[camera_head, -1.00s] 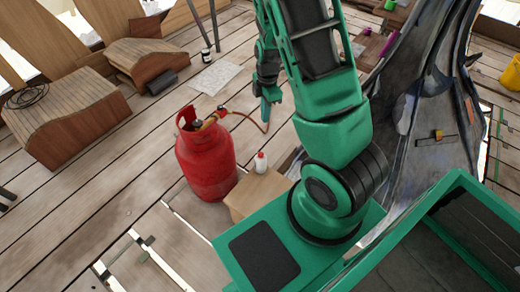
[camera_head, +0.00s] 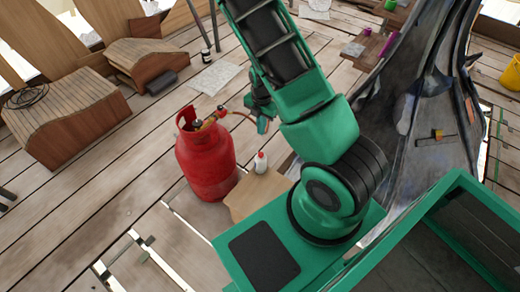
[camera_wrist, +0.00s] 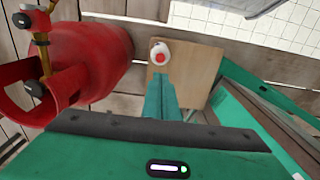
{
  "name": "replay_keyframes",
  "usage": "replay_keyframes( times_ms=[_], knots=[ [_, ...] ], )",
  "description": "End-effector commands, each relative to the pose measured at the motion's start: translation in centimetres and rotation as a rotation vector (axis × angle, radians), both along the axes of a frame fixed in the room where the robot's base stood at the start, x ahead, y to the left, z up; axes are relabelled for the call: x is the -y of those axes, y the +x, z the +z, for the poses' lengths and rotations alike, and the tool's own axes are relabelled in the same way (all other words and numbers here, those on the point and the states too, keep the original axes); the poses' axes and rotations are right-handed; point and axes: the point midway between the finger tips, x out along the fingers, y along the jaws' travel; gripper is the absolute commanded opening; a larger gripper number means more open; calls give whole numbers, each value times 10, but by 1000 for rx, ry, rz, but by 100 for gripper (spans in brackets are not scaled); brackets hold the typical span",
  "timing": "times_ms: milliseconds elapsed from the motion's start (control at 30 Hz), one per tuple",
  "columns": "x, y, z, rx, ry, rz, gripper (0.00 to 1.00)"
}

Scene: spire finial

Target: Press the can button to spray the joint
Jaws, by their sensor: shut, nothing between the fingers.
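The can is small and white with a red button on top. It stands upright on a wooden box (camera_head: 250,197) in the head view (camera_head: 260,163); the wrist view shows the can (camera_wrist: 159,54) from above, with its red button (camera_wrist: 160,58) facing up. My gripper (camera_wrist: 161,78) is shut and empty, and its fingertips appear just beside the can in that view. I cannot tell the height gap or whether they touch. In the head view my gripper (camera_head: 262,126) is above and behind the can. I cannot make out which joint is meant.
A red gas cylinder (camera_head: 208,160) with a brass valve and hose stands left of the box, close to my gripper; it also shows in the wrist view (camera_wrist: 95,60). A tall dark metal form (camera_head: 435,100) rises at the right. Plank floor is open at the left.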

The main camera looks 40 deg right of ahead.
Motion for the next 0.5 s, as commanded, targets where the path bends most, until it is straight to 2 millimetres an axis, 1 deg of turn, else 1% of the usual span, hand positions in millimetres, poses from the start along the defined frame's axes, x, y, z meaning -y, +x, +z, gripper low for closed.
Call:
replay_keyframes(
  times_ms=[167, 500],
  knots=[
    [0, -1, -12, -3, 0, 0, 0],
    [1, -1, -62, -4, -1, 0, 0]
  ],
)
